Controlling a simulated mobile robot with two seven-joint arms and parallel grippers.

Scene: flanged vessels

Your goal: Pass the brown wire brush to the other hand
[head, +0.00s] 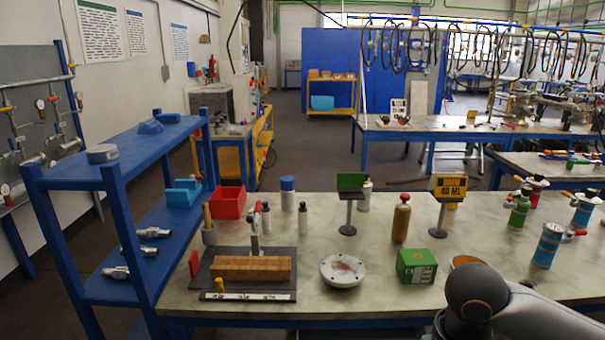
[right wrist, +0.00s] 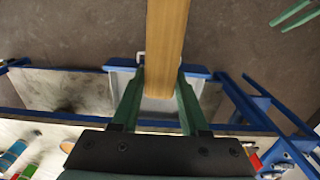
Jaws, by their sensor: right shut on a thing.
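A long brown wooden piece (right wrist: 166,45), which looks like the brown wire brush, runs up from between my right gripper's fingers to the top edge of the right wrist view. Its bristles do not show. My right gripper (right wrist: 160,75) is shut on it with green fingers, one on each side. Two green prongs at the top right of that view look like the fingers of my left gripper (right wrist: 277,27). They are apart with nothing between them, and clear of the brush. In the head view only my right arm shows, at the lower right; neither gripper nor the brush shows.
The workbench (head: 330,300) holds a wooden block (head: 252,268) on a dark mat, a round flange (head: 343,270), a green box (head: 416,265), a red bin (head: 228,202) and several bottles. A blue shelf (head: 115,172) stands at the left.

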